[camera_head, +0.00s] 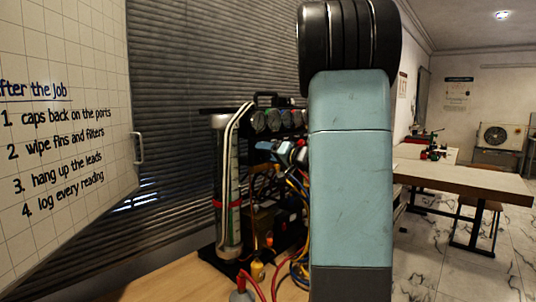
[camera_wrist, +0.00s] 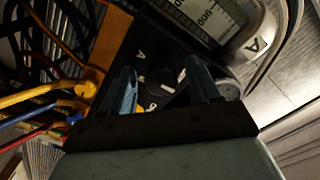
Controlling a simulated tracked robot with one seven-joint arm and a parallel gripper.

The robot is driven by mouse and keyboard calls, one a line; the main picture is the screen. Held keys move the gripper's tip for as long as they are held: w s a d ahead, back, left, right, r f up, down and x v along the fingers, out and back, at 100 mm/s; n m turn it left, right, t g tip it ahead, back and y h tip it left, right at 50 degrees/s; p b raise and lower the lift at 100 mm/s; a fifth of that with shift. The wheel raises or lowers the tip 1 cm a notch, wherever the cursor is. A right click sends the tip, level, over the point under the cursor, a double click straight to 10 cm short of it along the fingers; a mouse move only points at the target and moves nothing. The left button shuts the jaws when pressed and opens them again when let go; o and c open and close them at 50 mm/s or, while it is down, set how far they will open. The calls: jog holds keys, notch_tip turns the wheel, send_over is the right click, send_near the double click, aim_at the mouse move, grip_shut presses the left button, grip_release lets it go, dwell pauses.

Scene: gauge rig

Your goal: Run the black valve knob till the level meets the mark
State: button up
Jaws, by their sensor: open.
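My gripper (camera_wrist: 160,70) is open in the wrist view, its two blue fingers spread on either side of a black valve knob (camera_wrist: 160,87). The knob shows a small pale mark, and the fingers appear apart from it. Letters show on the dark panel around it. A clear-fronted cylinder with a printed scale (camera_wrist: 212,15) and an "A" label stands just beyond. I cannot make out the liquid level. My arm hides the rig's right side.
Yellow, red and blue hoses (camera_wrist: 45,95) crowd the left of the wrist view. A row of round gauges (camera_head: 275,120) tops the rig. A whiteboard (camera_head: 65,130) stands at left.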

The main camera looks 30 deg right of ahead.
jog(key=c, duration=1)
jog(key=shift+c, duration=0.2)
jog(key=shift+m, duration=0.3)
jog(key=m, duration=1.3)
jog(key=shift+f, duration=0.1)
jog(key=shift+m, duration=2.2)
jog(key=shift+f, duration=0.1)
